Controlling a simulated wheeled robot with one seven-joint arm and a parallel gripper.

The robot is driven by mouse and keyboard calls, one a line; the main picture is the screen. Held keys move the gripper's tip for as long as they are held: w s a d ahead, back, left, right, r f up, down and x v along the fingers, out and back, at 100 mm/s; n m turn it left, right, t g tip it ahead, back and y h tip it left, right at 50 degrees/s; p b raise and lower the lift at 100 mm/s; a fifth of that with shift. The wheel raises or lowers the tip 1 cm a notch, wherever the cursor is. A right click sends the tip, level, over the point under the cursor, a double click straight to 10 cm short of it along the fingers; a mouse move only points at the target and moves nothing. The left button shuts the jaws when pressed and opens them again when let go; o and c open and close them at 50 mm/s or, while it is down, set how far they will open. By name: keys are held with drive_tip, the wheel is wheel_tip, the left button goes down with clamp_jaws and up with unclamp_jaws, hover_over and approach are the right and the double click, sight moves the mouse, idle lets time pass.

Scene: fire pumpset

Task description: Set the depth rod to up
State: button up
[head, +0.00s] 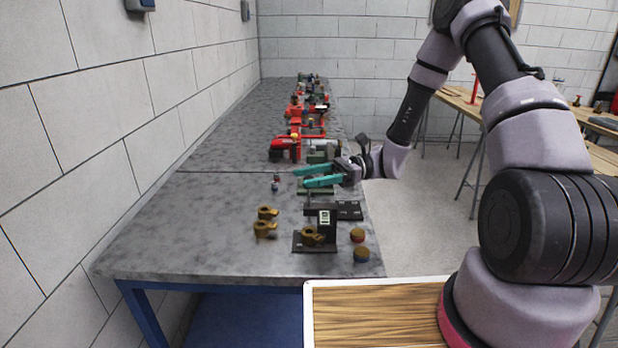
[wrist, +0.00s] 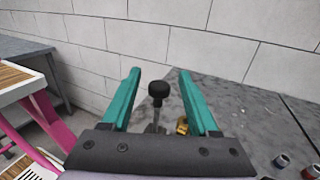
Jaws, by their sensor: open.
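My gripper (head: 303,176) is open above the grey workbench, its two teal fingers pointing left toward the wall. In the wrist view, a black round knob (wrist: 158,89) on a thin upright metal stem (wrist: 155,117) shows between the open fingers (wrist: 158,74). It looks like the top of the depth rod. I see a gap on both sides of the knob, with no finger touching it. The rod's lower end is hidden behind my gripper's body. In the head view, the fingers cover this place, and I cannot make out the rod.
Brass fittings (head: 265,212) and a black stand (head: 324,222) are on the near bench (head: 190,230). Two small round caps (head: 358,236) lie at its right edge. Red pump parts (head: 287,147) stand farther back. The bench's left side is clear up to the block wall.

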drive_tip(key=v, duration=1)
drive_tip(key=shift+d, duration=0.3)
drive_tip(key=shift+w, duration=0.1)
drive_tip(key=s+d+r+n+t+h, duration=0.3)
drive_tip(key=s+d+r+t+h, duration=0.1)
drive_tip(key=r, duration=0.5)
drive_tip(key=s+d+r+n+t+h, duration=0.3)
drive_tip(key=s+d+r+t+h, duration=0.1)
drive_tip(key=r, duration=0.4)
drive_tip(key=s+d+r+n+t+h, duration=0.3)
drive_tip(key=s+d+r+t+h, duration=0.2)
drive_tip(key=r, duration=0.4)
drive_tip(key=s+h, duration=0.1)
drive_tip(key=s, duration=0.1)
drive_tip(key=shift+s+r+n+t+h, duration=0.3)
drive_tip(key=shift+s+r+h, duration=0.05)
drive_tip(key=shift+s+h, duration=0.05)
